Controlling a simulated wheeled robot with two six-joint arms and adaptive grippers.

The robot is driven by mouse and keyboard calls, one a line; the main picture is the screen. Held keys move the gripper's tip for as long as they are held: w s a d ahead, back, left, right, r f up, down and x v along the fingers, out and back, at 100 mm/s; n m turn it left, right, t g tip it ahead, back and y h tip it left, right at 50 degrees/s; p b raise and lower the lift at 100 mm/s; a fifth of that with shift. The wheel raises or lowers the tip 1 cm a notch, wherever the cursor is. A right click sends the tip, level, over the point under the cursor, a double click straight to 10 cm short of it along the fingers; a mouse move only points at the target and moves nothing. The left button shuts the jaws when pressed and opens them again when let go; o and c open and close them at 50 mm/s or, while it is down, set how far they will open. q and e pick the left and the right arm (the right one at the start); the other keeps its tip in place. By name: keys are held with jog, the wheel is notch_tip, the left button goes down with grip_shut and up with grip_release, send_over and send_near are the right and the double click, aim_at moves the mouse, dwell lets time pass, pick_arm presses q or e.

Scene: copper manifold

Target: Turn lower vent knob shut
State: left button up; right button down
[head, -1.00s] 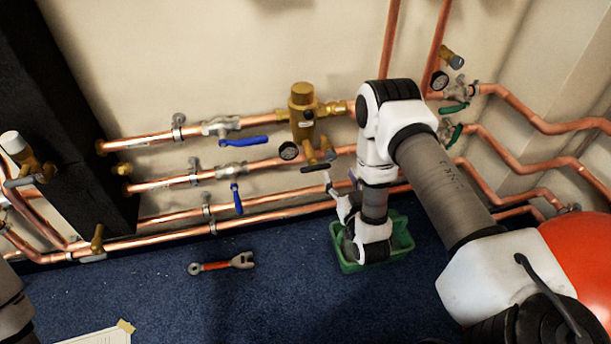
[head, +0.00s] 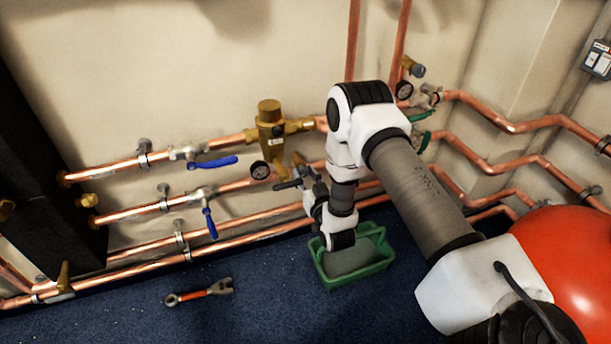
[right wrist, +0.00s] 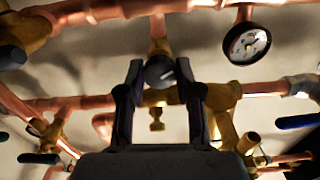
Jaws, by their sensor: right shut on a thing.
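My right gripper (head: 298,178) is at the pipes, just below the brass valve body in the head view. In the right wrist view its two dark fingers (right wrist: 162,92) are shut on a dark round vent knob (right wrist: 160,70) with a pale line on its face. The knob sits between the fingertips, in front of brass fittings (right wrist: 157,97). In the head view the gripper and wrist cover the knob, so I cannot make it out there. My left gripper is not in view.
The brass valve body (head: 270,125) and a pressure gauge (head: 260,170) are close by my right gripper. Blue lever handles (head: 212,162) are on the pipes to the left. A green bin (head: 352,262) and a red-handled wrench (head: 200,292) are on the blue floor.

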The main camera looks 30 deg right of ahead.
jog(key=shift+m, duration=0.4)
jog(key=m, duration=1)
jog(key=shift+m, duration=0.3)
jog(key=m+b, duration=0.2)
jog(key=m, duration=0.3)
jog(key=m+b, duration=0.2)
jog(key=m, duration=0.4)
jog(key=shift+m, duration=0.4)
jog(key=c, duration=0.8)
grip_release()
jog(key=shift+o, duration=0.2)
